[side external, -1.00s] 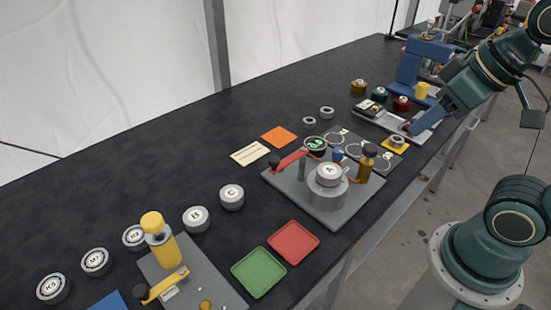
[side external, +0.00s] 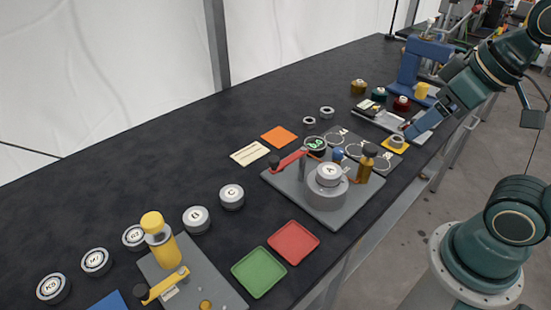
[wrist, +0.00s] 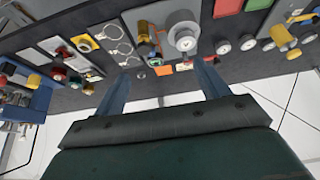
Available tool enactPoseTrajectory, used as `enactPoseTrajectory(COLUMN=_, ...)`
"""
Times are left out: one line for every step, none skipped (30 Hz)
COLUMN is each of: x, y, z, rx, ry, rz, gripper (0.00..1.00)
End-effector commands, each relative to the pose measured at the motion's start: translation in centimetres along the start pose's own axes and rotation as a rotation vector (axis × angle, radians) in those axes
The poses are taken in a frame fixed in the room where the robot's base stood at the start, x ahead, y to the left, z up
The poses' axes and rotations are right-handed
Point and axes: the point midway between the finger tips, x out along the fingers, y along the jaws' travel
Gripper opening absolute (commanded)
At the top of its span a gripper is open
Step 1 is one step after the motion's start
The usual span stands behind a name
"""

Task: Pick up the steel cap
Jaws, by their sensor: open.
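A small round steel-coloured cap (side external: 397,141) sits on a yellow square pad (side external: 387,147) at the right of the bench; I take it as the steel cap. In the wrist view the cap (wrist: 84,46) lies upper left, outside the span of my fingers. My gripper (side external: 413,131) comes down from the right, its blue fingertip just beside and above the pad in the side view. Whether it touches anything there I cannot tell. In the wrist view my gripper (wrist: 160,72) has its two blue fingers wide apart, with nothing held between them.
A grey tray (side external: 371,113) with tools and a blue press (side external: 422,62) stand behind the cap. A grey fixture plate (side external: 345,208) with a red lever is to its left. Two small rings (side external: 326,112) lie farther back. The dark bench at back left is clear.

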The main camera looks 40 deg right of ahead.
Motion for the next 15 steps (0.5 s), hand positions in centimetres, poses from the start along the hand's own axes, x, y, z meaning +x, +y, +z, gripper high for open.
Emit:
enactPoseTrajectory(x=0.0, y=0.0, z=0.0, rx=0.000, ry=0.000, rz=0.000, gripper=0.74)
enactPoseTrajectory(x=0.0, y=0.0, z=0.0, rx=0.000, ry=0.000, rz=0.000, gripper=0.74)
enactPoseTrajectory(x=0.0, y=0.0, z=0.0, rx=-0.002, ry=0.000, rz=0.000, gripper=0.74)
enactPoseTrajectory(x=0.0, y=0.0, z=-0.1, rx=-0.005, ry=-0.001, rz=0.000, gripper=0.74)
enactPoseTrajectory(x=0.0, y=0.0, z=-0.1, rx=-0.010, ry=-0.003, rz=-0.001, gripper=0.74)
enactPoseTrajectory(x=0.0, y=-0.1, z=-0.2, rx=-0.019, ry=-0.006, rz=-0.001, gripper=0.74)
enactPoseTrajectory(x=0.0, y=-0.1, z=-0.3, rx=-0.029, ry=-0.009, rz=-0.002, gripper=0.74)
enactPoseTrajectory(x=0.1, y=-0.1, z=-0.4, rx=-0.041, ry=-0.013, rz=-0.003, gripper=0.74)
enactPoseTrajectory(x=0.1, y=-0.2, z=-0.6, rx=-0.064, ry=-0.021, rz=-0.005, gripper=0.74)
enactPoseTrajectory(x=0.2, y=-0.2, z=-0.7, rx=-0.084, ry=-0.028, rz=-0.006, gripper=0.74)
enactPoseTrajectory(x=0.2, y=-0.3, z=-0.9, rx=-0.108, ry=-0.036, rz=-0.008, gripper=0.74)
enactPoseTrajectory(x=0.3, y=-0.4, z=-1.2, rx=-0.144, ry=-0.049, rz=-0.012, gripper=0.74)
enactPoseTrajectory(x=0.4, y=-0.5, z=-1.5, rx=-0.176, ry=-0.058, rz=-0.015, gripper=0.74)
enactPoseTrajectory(x=0.5, y=-0.5, z=-1.8, rx=-0.210, ry=-0.070, rz=-0.019, gripper=0.74)
enactPoseTrajectory(x=0.7, y=-0.7, z=-2.2, rx=-0.259, ry=-0.084, rz=-0.024, gripper=0.74)
